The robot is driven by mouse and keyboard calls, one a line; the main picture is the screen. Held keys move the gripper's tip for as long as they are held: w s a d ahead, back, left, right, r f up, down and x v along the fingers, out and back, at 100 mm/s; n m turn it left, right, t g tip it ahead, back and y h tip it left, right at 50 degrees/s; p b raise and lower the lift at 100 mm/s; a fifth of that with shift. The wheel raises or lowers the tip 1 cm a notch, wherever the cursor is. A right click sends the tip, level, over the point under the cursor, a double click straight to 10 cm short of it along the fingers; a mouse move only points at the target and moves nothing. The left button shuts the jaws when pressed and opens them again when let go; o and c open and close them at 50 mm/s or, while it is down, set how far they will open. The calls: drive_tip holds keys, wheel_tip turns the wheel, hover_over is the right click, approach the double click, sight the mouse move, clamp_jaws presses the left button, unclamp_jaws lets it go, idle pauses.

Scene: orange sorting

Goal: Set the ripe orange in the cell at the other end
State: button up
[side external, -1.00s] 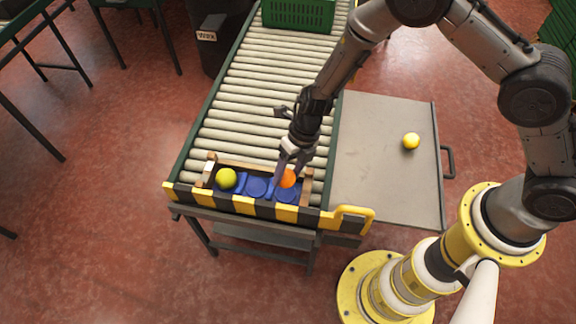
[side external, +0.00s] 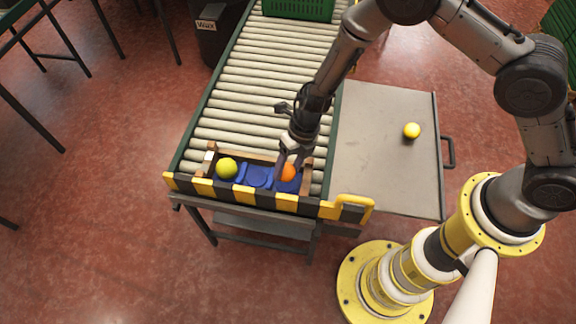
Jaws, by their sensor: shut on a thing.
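The ripe orange (side external: 288,173) is at the right end of a wooden crate (side external: 211,160) with blue cells. My gripper (side external: 284,166) is shut on it, pointing down from above, and partly hides it. The orange is at or just above the right end cell (side external: 285,186); I cannot tell whether it touches the cell. The middle cell (side external: 258,177) is empty. A yellow-green fruit (side external: 227,168) sits in the left end cell.
The crate stands at the near end of a roller conveyor (side external: 260,85), behind a yellow-black striped bar (side external: 245,196). A yellow fruit (side external: 411,130) lies on a grey side table (side external: 380,175). A green crate (side external: 298,8) stands at the conveyor's far end.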

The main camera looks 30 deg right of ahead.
drive_tip(key=o, duration=1.5)
drive_tip(key=shift+r, duration=4.55)
